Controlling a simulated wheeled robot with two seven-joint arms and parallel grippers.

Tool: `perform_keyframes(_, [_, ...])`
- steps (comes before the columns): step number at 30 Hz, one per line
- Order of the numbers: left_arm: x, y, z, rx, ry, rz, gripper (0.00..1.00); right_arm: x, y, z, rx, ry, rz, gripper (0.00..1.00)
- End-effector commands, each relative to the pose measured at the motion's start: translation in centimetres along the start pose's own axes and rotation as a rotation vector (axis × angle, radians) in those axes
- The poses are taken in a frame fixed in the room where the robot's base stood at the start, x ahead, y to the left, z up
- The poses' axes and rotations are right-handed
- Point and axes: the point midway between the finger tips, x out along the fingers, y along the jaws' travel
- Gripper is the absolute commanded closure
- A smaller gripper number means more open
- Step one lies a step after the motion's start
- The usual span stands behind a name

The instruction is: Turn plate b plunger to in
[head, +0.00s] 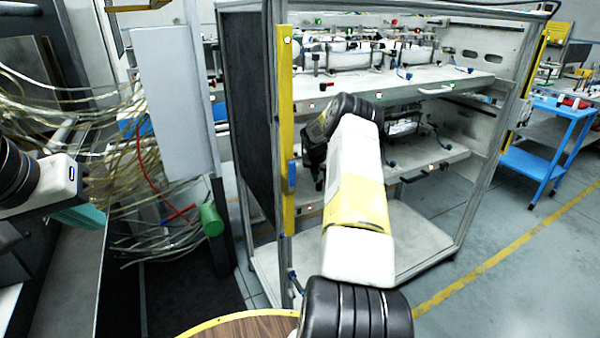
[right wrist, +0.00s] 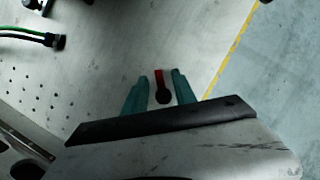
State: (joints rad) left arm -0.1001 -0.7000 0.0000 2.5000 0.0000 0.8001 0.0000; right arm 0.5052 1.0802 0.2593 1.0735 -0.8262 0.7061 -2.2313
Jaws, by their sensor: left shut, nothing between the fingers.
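In the right wrist view a small plunger with a red bar (right wrist: 159,77) and a round black knob stands out from a pale plate (right wrist: 110,60). I cannot read a label that marks it as plate b. My right gripper (right wrist: 160,80) is open, with one teal finger on each side of the plunger and visible gaps between. In the head view my right arm reaches into the rack and hides its own gripper and the plunger. My left gripper (head: 82,216) is at the far left, shut and empty, away from the rack.
The metal rack (head: 440,78) has shelves with fixtures and small knobs, and a yellow front post (head: 287,130). Loose cables (head: 90,120) and a green cylinder (head: 211,220) are at left. A blue cart (head: 535,165) stands at right. A round wooden top (head: 245,328) is in front.

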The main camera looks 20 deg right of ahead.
Motion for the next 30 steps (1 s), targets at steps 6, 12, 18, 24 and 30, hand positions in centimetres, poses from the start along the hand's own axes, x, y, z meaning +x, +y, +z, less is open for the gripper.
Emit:
perform_keyframes(6, [0.00, 0.00, 0.00, 0.000, 0.000, 0.000, 1.00, 0.00, 0.02, -0.04, 0.000, 0.000, 0.000, 0.89])
perform_keyframes(12, [0.00, 0.00, 0.00, 0.000, 0.000, 0.000, 1.00, 0.00, 0.02, -0.05, 0.000, 0.000, 0.000, 1.00])
perform_keyframes(18, [0.00, 0.00, 0.00, 0.000, 0.000, 0.000, 1.00, 0.01, 0.00, -0.12, 0.071, 0.001, -0.031, 1.00])
perform_keyframes(24, [0.00, 0.00, 0.00, 0.000, 0.000, 0.000, 1.00, 0.03, -0.13, -0.15, 0.110, 0.002, -0.046, 1.00])
perform_keyframes(30, [0.00, 0.00, 0.00, 0.000, 0.000, 0.000, 1.00, 0.04, -0.13, -0.17, 0.109, 0.002, -0.045, 0.77])
